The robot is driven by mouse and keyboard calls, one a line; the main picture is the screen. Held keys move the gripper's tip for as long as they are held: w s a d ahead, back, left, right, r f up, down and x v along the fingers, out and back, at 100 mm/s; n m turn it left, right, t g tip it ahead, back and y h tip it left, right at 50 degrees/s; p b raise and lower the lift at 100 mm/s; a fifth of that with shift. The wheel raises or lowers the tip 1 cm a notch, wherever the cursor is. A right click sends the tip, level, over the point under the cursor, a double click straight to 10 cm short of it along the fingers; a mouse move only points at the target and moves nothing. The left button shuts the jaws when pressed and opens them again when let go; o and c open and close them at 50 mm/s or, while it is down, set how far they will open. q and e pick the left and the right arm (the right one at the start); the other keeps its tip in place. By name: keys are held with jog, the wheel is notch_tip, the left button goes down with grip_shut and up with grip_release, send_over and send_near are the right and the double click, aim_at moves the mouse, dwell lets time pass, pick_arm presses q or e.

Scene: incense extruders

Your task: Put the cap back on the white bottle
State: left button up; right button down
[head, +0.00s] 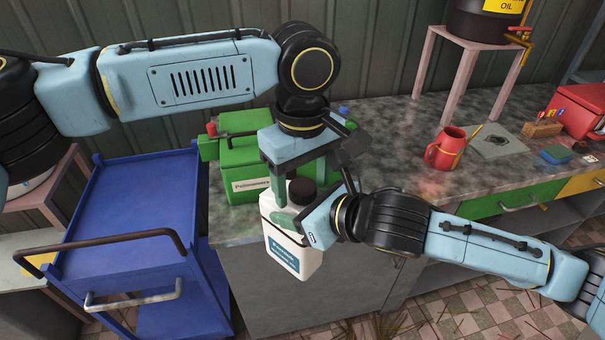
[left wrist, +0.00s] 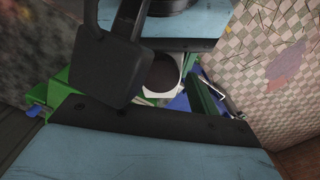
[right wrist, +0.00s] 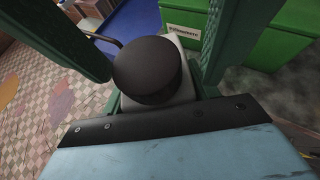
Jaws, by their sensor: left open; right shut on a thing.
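The cap also shows in the right wrist view (right wrist: 148,68) and the left wrist view (left wrist: 162,73). My right gripper (head: 288,218) is shut on the bottle's body from the right. My left gripper (head: 303,177) points down from above, open, with its green fingers on either side of the cap, apparently apart from it.
A green box (head: 240,150) with a label stands on the bench (head: 400,185) just behind the bottle. A blue cart (head: 125,205) is at the left. The bench between is mostly clear.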

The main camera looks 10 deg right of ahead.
pick_arm(q)
jog(key=c, duration=1.1)
jog(key=o, duration=1.1)
jog(key=shift+r, duration=2.3)
jog(key=shift+o, duration=0.5)
jog(key=o, duration=0.5)
jog(key=shift+c, duration=0.2)
